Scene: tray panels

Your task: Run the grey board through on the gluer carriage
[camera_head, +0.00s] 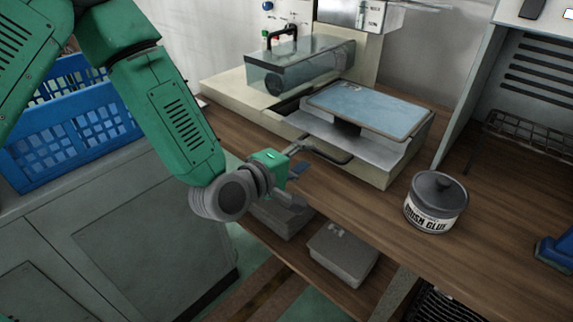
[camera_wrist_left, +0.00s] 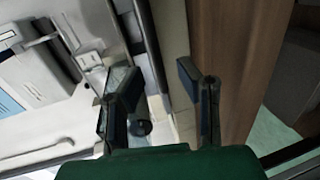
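A flat blue-grey board (camera_head: 372,108) with a brownish rim lies on the carriage of the gluer, in the middle of the head view. The metal carriage bed (camera_head: 365,152) shows below it, with a dark curved handle (camera_head: 328,155) at its near left corner. The gluer (camera_head: 300,68) has a clear cover over a dark roller. My left gripper (camera_head: 298,160) is beside the handle's left end. In the left wrist view its two blue-padded fingers (camera_wrist_left: 165,95) stand apart with a gap between them. I cannot tell whether the handle lies in that gap. My right gripper is not in view.
A brush glue tub (camera_head: 436,203) stands on the wooden bench (camera_head: 378,200) right of the carriage. A blue object (camera_head: 554,252) is at the right edge. Grey boxes (camera_head: 343,254) sit on the shelf below. A blue crate (camera_head: 75,130) is at left. A wire rack (camera_head: 525,135) is at right.

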